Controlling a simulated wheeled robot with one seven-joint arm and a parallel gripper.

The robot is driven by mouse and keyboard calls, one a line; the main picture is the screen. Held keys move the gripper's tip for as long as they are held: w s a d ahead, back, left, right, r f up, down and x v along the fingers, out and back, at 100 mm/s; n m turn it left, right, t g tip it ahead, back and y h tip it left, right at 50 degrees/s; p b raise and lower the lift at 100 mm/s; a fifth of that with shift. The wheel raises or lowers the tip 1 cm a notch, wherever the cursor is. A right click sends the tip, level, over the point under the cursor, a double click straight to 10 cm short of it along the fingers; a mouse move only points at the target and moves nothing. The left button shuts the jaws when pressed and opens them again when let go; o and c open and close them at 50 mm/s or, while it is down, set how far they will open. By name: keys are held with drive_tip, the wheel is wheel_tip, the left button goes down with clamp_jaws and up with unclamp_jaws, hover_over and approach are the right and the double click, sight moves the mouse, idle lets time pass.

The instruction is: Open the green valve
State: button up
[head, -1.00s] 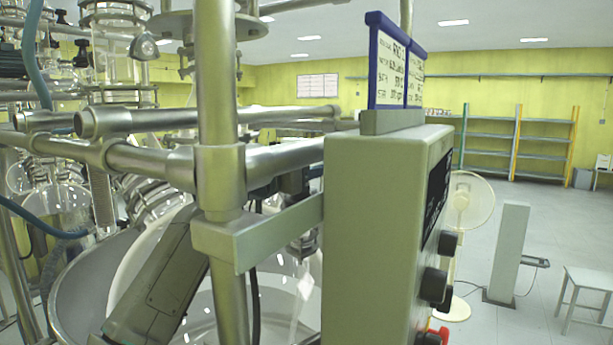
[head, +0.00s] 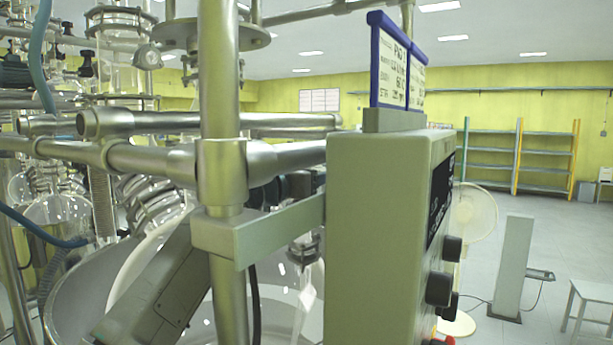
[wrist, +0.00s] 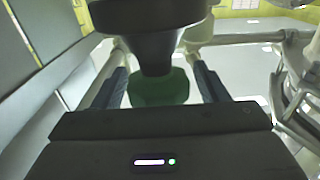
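The green valve handle (wrist: 160,88) shows in the wrist view, just beyond my gripper's body, under a dark rounded part (wrist: 150,30) that covers its top. My gripper (wrist: 161,72) has its two dark blue fingers spread, one on each side of the green handle. Narrow gaps seem to separate the fingers from the handle; contact is not clearly visible. I cannot make out the green valve or my fingertips in the head view, where the post and control box block part of the reactor.
A steel post (head: 222,100) with horizontal tubes (head: 150,122) stands close in front. A control box (head: 380,240) with black knobs is bracketed to it. Glass vessels (head: 55,215) crowd the left. A white fan (head: 475,215) and a stool (head: 590,300) stand on open floor at right.

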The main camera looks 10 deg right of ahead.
drive_tip(key=b+v, duration=0.3)
drive_tip(key=v, duration=1.1)
drive_tip(key=shift+b, duration=0.4)
drive_tip(key=shift+w, duration=0.1)
drive_tip(key=a+m+g, duration=0.1)
drive_tip(key=a, duration=0.4)
drive_tip(key=w+d+m+g+h+p, duration=0.1)
drive_tip(key=w+d+p, duration=0.1)
drive_tip(key=d, duration=0.2)
drive_tip(key=w+d+g+h+p, duration=0.1)
drive_tip(key=w+d+p, duration=0.2)
drive_tip(key=d, duration=0.1)
drive_tip(key=w+d+m+g+h+p, duration=0.1)
drive_tip(key=w+d+p, duration=0.1)
drive_tip(key=w+d, duration=0.1)
drive_tip(key=shift+d+r+m+g, duration=0.15)
drive_tip(key=shift+d+m+g, duration=0.15)
drive_tip(key=shift+d, duration=0.3)
